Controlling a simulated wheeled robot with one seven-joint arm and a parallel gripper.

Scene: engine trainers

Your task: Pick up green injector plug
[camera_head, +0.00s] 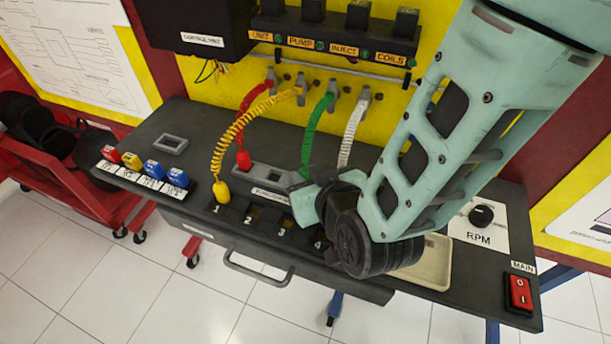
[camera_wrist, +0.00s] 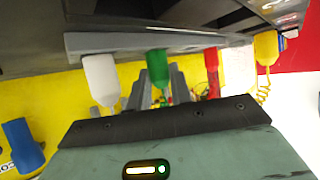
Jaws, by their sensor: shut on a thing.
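The green injector plug (camera_wrist: 157,66) is in the middle of the wrist view, at the grey fingers of my gripper (camera_wrist: 161,90). My gripper is shut on it. In the head view the green coiled cord (camera_head: 316,126) runs from its socket on the yellow panel down to my gripper (camera_head: 307,190), which hides the plug there. The gripper is low over the bench, by the numbered slots (camera_head: 251,220). The wrist view also shows the white plug (camera_wrist: 101,80) to the left of the green one and the red plug (camera_wrist: 212,72) to the right.
The yellow plug (camera_head: 221,190) is at slot 1, and the red plug (camera_head: 243,159) is behind it on the bench. A white coiled cord (camera_head: 350,133) hangs close to my arm. A cream tray (camera_head: 434,263), an RPM knob (camera_head: 481,216) and a red main switch (camera_head: 519,292) are at the right.

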